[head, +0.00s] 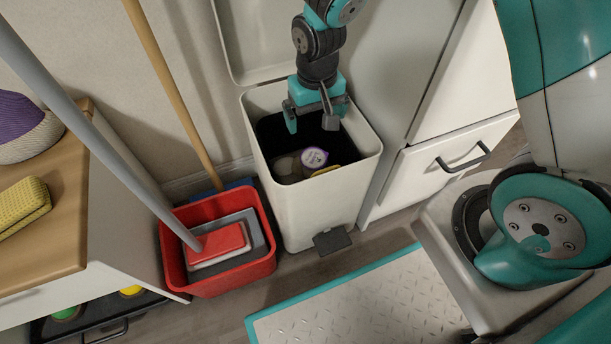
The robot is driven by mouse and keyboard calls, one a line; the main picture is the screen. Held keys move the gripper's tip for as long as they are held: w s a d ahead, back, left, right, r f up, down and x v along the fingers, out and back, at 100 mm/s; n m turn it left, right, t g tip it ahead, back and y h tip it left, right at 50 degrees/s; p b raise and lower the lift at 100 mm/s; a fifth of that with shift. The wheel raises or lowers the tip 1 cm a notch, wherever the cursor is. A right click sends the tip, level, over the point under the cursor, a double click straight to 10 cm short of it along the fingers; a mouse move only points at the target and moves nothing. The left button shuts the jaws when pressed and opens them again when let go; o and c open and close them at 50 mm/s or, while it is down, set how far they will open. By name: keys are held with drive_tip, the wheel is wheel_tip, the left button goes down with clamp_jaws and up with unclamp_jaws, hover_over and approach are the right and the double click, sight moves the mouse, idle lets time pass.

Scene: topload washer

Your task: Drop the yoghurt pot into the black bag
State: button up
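A white pedal bin (318,208) stands with its lid (262,40) tipped up against the wall. The black bag (275,133) lines its inside. A pot with a white and purple round top (314,157), which looks like the yoghurt pot, is inside the bag, below my gripper. My gripper (311,118) points down at the bin's mouth, with its fingers apart and nothing seen between them. The pot looks clear of the fingers. Its lower part is hidden.
Other waste lies in the bag: a brownish item (287,166) and a yellow one (326,170). A red bucket (232,283) with a mop stands left of the bin. A white cabinet (435,165) stands close on the right. A wooden counter (50,245) is at left.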

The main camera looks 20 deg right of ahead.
drive_tip(key=shift+r, duration=0.15)
wheel_tip(320, 180, up, 17)
drive_tip(key=p, duration=0.8)
drive_tip(key=shift+r, duration=0.15)
drive_tip(key=s+a+r+n+y, duration=0.2)
drive_tip(key=s+r+n, duration=0.3)
drive_tip(key=s, duration=0.4)
drive_tip(key=s+a+r+n+y, duration=0.2)
drive_tip(key=s+a+r, duration=0.1)
drive_tip(key=s+r, duration=0.55)
wheel_tip(320, 180, up, 36)
drive_tip(key=p, duration=3.7)
drive_tip(key=shift+s, duration=0.4)
